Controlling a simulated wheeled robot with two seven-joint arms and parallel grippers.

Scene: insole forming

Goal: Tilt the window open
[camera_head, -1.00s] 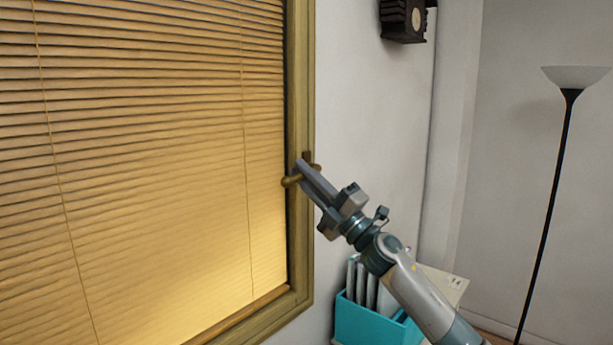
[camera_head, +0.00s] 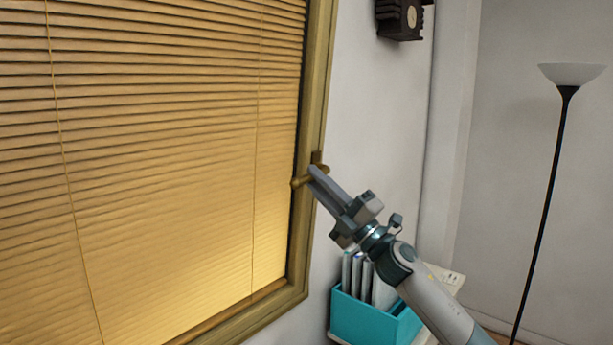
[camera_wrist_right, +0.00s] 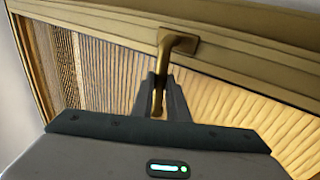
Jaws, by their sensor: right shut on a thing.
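The window's brown frame (camera_head: 316,90) stands at the left of the head view, its right side leaning so the top is farther right than the bottom. Closed slatted blinds (camera_head: 180,150) cover its pane. The brass-coloured handle (camera_head: 297,183) sits on the right side of the frame and points sideways. My right gripper (camera_head: 313,172) is shut on the handle. In the right wrist view the handle (camera_wrist_right: 177,42) runs from its mount on the frame down between the two fingers (camera_wrist_right: 160,100). My left gripper is not in view.
A teal box (camera_head: 362,318) with upright folders stands below my right arm. A dark wall clock (camera_head: 401,20) hangs at the top, and a floor lamp (camera_head: 571,75) stands at the right.

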